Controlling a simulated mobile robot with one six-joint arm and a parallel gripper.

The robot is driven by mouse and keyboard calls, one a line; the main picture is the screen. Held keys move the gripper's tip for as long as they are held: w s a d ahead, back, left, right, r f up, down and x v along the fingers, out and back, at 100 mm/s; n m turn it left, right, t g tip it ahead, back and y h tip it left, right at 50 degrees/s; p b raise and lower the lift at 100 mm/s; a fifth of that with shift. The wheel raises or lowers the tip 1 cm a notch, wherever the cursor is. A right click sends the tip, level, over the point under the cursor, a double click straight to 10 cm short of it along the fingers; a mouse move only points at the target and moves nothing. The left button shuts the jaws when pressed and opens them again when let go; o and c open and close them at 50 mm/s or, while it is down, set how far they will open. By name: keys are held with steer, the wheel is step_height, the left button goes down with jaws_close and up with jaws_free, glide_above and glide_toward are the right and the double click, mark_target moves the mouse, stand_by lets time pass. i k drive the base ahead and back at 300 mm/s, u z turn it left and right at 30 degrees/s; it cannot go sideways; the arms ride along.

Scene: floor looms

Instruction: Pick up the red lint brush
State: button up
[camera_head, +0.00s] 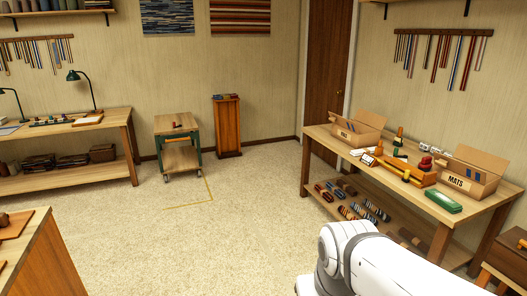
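I cannot pick out the red lint brush for certain. A small dark red item (176,124) lies on top of the wheeled cart (163,131); it is too small to identify. A red rounded object (426,163) sits on the right workbench (322,134), near the orange-yellow tray (408,172); its kind is unclear too. My white arm shows at the bottom right, in front of the right workbench. My gripper is out of view.
Open boxes (357,128) and (470,172) and a green case (444,201) stand on the right workbench. A wooden pedestal (227,127) stands beside the cart. A long bench (118,120) is at left, a wooden counter (58,262) at lower left. The middle carpet is clear.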

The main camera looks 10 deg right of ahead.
mark_target(426, 166)
steer(key=z, duration=0.25)
steer(key=i, duration=1.65)
steer(key=z, duration=0.9)
steer(key=i, duration=2.25)
steer(key=z, duration=0.6)
